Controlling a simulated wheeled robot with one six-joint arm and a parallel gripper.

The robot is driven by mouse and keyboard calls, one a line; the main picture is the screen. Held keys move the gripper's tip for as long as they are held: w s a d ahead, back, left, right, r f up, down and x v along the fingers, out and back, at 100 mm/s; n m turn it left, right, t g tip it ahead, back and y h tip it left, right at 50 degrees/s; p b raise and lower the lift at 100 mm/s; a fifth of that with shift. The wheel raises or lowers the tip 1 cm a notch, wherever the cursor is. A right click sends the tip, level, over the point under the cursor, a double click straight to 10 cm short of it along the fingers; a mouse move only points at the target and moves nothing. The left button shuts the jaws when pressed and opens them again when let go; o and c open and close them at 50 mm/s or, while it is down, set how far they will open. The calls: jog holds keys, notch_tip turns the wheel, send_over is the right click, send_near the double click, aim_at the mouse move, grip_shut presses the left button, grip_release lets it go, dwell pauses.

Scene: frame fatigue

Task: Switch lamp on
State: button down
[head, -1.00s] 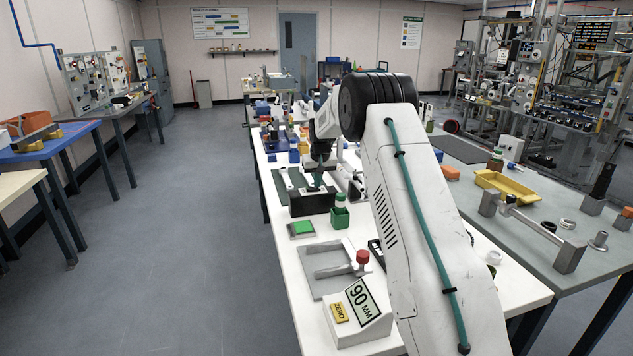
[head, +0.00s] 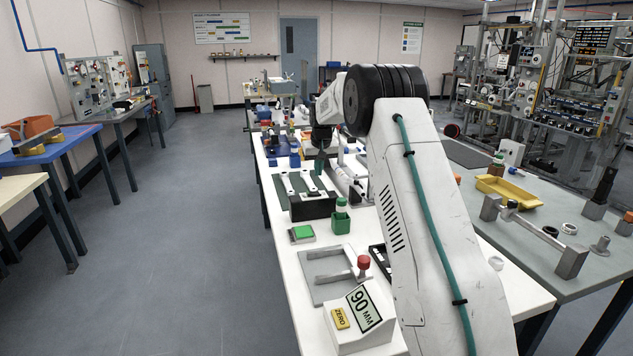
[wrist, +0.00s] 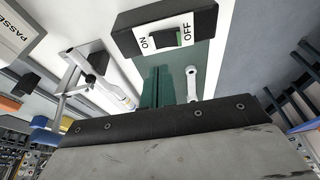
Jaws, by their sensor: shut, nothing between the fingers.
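A black switch box (wrist: 165,30) with a white plate marked ON and OFF is at the top of the wrist view. My gripper (head: 319,168) has teal fingers, shut and empty, just behind and above the box. The fingers (wrist: 158,85) also show below the box in the wrist view, apparently apart from the rocker. I cannot identify the lamp.
A grey fixture with a red knob (head: 363,262) and a 90 MM readout (head: 360,318) are in front. Open floor (head: 200,230) lies left.

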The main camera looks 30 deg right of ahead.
jog(key=v, duration=0.7)
jog(key=shift+s+d+r, duration=0.3)
jog(key=shift+s+d, duration=0.1)
jog(key=shift+d, duration=0.35)
jog(key=s+a+f+g, duration=0.1)
jog(key=s+a+f, duration=0.1)
jog(key=s+f, duration=0.2)
jog(key=s+a+r+n, duration=0.1)
jog(key=s+a+r, duration=0.1)
jog(key=s+a, duration=0.7)
jog(key=s+a+r+n, duration=0.1)
jog(key=s+a, duration=0.8)
jog(key=s, duration=1.5)
jog(key=s+a+r+n+y, duration=0.1)
jog(key=s+a+r, duration=0.2)
jog(key=s+a, duration=0.6)
jog(key=shift+s+a+r+n+g, duration=0.2)
jog(key=shift+s+r+n+g, duration=0.15)
jog(key=shift+s, duration=3.3)
